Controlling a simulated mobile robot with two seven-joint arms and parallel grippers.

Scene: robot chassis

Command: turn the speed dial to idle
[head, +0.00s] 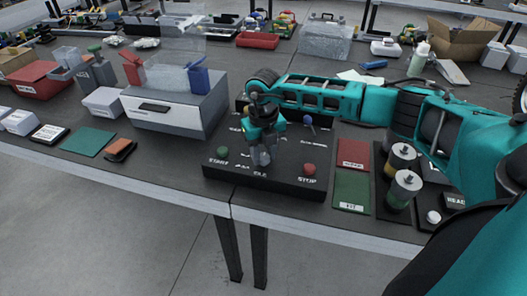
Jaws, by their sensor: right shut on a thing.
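The black control panel (225,172) lies flat on the table in the middle of the head view. It has white lettering, a green START button (222,152) at left and a red STOP button (309,169) at right. A small blue-tipped lever (309,120) stands at its back right. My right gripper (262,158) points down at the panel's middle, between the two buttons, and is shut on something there. The speed dial is hidden by the gripper, so its setting cannot be read. My left gripper is not in view.
A grey box with a drawer (175,112) stands left of the panel. Red and green pads (351,190) and metal cylinders (404,188) stand to its right. A green mat (88,141) lies at left. The table's front edge runs close before the panel.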

